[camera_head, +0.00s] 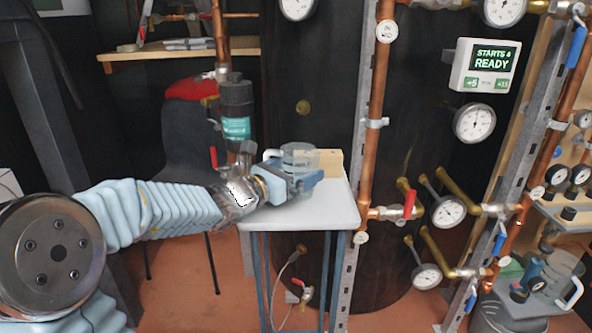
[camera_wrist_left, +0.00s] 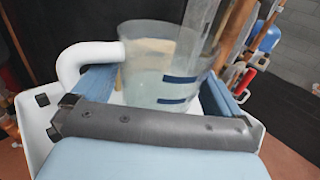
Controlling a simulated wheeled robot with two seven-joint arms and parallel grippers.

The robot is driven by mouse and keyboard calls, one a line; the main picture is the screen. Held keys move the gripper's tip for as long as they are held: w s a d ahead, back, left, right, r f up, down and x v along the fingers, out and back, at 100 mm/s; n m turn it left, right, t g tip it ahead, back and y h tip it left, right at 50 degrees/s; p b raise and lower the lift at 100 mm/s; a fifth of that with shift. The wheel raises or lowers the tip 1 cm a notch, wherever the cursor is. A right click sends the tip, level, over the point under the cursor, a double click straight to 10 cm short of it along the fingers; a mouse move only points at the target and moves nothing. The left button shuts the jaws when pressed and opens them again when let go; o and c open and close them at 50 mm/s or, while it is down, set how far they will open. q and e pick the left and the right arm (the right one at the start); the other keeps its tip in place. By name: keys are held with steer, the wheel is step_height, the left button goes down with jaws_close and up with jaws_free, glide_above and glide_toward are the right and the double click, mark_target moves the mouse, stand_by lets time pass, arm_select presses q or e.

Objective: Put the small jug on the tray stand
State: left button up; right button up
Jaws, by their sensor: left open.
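The small jug (camera_head: 300,155) is a clear, see-through vessel. It appears to stand upright on the white top of the tray stand (camera_head: 335,208), though the gripper hides its base in the head view. In the left wrist view the jug (camera_wrist_left: 165,60) shows dark blue marks and a white handle on its left. My left gripper (camera_head: 294,177) is open, with one blue finger on each side of the jug. I cannot tell whether the fingers touch it. My right gripper is not in view.
A wooden block (camera_head: 329,161) is behind the jug on the stand. A copper pipe (camera_head: 376,110) rises close to the stand's right side. A dark chair (camera_head: 188,140) is behind my left arm. Another clear jug (camera_head: 560,270) is at the lower right.

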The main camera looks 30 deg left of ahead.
arm_select(q)
steer(key=shift+r, duration=0.25)
steer(key=v, duration=1.2)
steer(key=shift+a, duration=0.1)
